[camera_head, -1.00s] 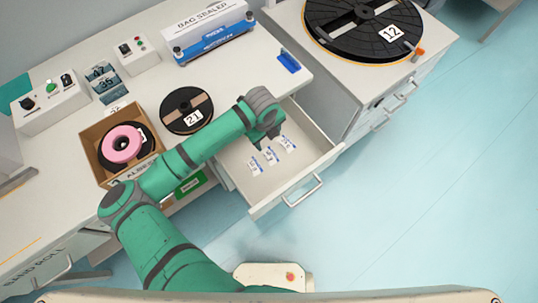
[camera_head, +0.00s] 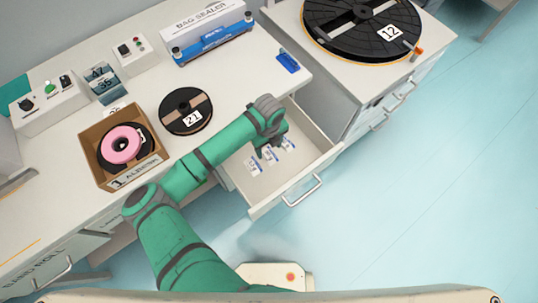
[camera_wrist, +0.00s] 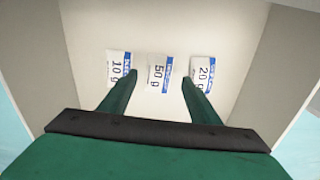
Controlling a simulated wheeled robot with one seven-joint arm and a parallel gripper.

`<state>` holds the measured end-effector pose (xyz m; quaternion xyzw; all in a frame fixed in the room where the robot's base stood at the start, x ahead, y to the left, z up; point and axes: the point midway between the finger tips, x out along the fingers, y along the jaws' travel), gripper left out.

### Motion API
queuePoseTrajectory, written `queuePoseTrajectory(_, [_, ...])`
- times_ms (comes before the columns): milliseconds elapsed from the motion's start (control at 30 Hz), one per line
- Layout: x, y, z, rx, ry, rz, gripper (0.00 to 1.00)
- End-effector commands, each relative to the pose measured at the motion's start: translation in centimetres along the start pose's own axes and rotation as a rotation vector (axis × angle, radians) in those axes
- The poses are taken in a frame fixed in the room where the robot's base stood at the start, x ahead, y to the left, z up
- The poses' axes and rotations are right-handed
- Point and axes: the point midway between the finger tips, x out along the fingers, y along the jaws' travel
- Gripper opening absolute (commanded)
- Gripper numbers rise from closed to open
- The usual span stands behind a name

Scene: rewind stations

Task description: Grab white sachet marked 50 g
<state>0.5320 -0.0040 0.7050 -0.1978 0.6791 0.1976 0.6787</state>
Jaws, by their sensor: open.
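The white sachet marked 50 g (camera_wrist: 159,72) lies flat on the drawer floor in the wrist view, the middle one of three. The sachet marked 10 g (camera_wrist: 118,68) is to its left and the one marked 20 g (camera_wrist: 203,72) to its right. In the head view the 50 g sachet (camera_head: 270,154) is partly hidden by my arm. My gripper (camera_wrist: 158,80) is open and empty above the drawer, its two green fingers reaching down on either side of the 50 g sachet in the picture. I see no contact with any sachet.
The open drawer (camera_head: 322,165) has raised walls around the sachets, with a handle (camera_head: 302,190) in front. On the bench stand a box with a pink roll (camera_head: 122,146), a reel marked 21 (camera_head: 186,110) and a bag sealer (camera_head: 210,35).

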Motion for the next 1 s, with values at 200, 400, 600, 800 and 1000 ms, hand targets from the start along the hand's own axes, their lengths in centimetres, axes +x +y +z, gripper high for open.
queuePoseTrajectory(200, [2.9,0.2,0.1,-0.001,0.001,0.001,0.57])
queuePoseTrajectory(400, [3.2,0.2,0.1,0.0,-0.001,0.001,0.57])
queuePoseTrajectory(600, [3.2,0.2,0.1,0.0,-0.001,0.001,0.21])
queuePoseTrajectory(800, [3.2,0.2,0.1,0.0,-0.001,0.0,0.15])
queuePoseTrajectory(1000, [2.5,0.2,0.2,0.001,-0.002,0.0,0.15])
